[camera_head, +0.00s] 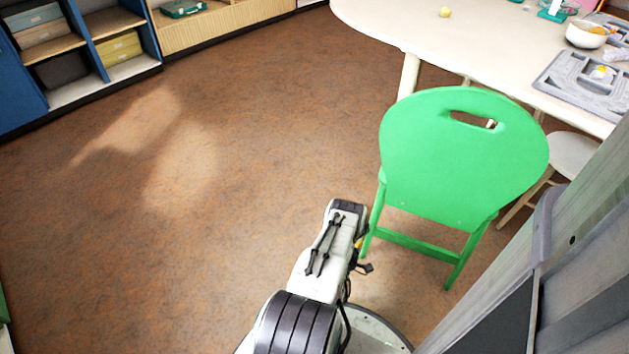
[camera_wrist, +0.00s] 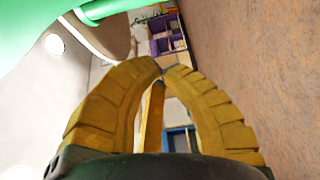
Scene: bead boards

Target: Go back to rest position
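My gripper (camera_wrist: 161,68) shows in the wrist view with its two yellow ribbed fingers meeting at the tips. It is shut, and nothing shows between the fingertips. In the head view my arm reaches up from the bottom centre, left of the green chair (camera_head: 460,160). The gripper itself is mostly hidden there behind my arm. At the table's right, a grey bead board (camera_head: 556,82) lies on top with small pieces on it, far from my gripper.
The green chair stands close to my arm, before the pale table (camera_head: 400,22). A yellow ball (camera_head: 445,12) and a bowl (camera_head: 588,37) are on the table. A stool (camera_head: 574,152) is at right, a blue shelf (camera_head: 72,20) at upper left. Brown floor at left is clear.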

